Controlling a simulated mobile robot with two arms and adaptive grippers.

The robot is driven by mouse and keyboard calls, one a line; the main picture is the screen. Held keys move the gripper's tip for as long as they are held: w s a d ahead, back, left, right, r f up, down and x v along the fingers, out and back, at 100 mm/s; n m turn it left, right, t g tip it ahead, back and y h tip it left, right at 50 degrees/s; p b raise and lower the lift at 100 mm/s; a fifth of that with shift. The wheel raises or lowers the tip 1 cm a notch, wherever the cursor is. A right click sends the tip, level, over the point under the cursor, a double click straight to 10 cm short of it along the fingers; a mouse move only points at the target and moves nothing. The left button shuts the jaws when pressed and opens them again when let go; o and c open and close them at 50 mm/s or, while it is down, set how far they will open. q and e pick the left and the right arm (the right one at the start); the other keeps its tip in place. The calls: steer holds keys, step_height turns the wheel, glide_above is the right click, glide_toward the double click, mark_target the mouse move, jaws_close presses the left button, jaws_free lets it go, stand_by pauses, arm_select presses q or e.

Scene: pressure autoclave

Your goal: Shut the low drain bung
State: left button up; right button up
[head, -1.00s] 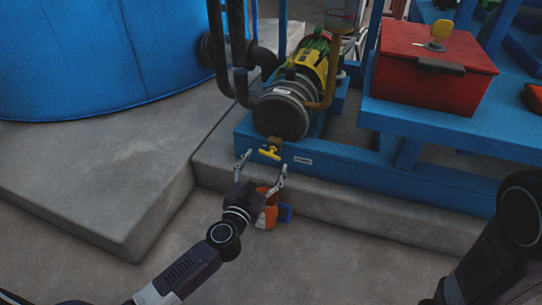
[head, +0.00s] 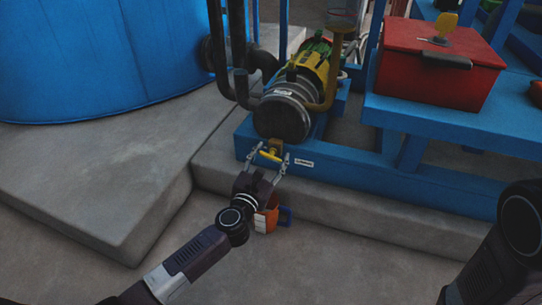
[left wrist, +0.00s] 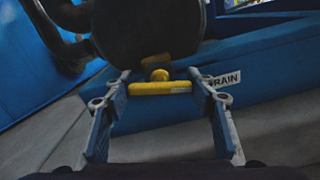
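The drain bung's yellow T-shaped handle (head: 270,156) is on the low front of the pump, above the blue base frame. It also shows in the left wrist view (left wrist: 160,88), its bar lying level. My left gripper (head: 271,157) is open, with one finger at each side of the bar. In the left wrist view the fingertips (left wrist: 159,82) look close to the bar's ends; I cannot tell whether they touch. My right gripper is out of view.
A pump with a dark round face (head: 282,117) stands just above the handle. A white DRAIN label (head: 304,163) is to its right. An orange and white container (head: 265,220) with a blue handle stands below on the floor. A red box (head: 432,75) sits at right.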

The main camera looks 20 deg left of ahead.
arm_select(q)
steer(key=c, duration=0.4)
steer(key=shift+o, duration=0.2)
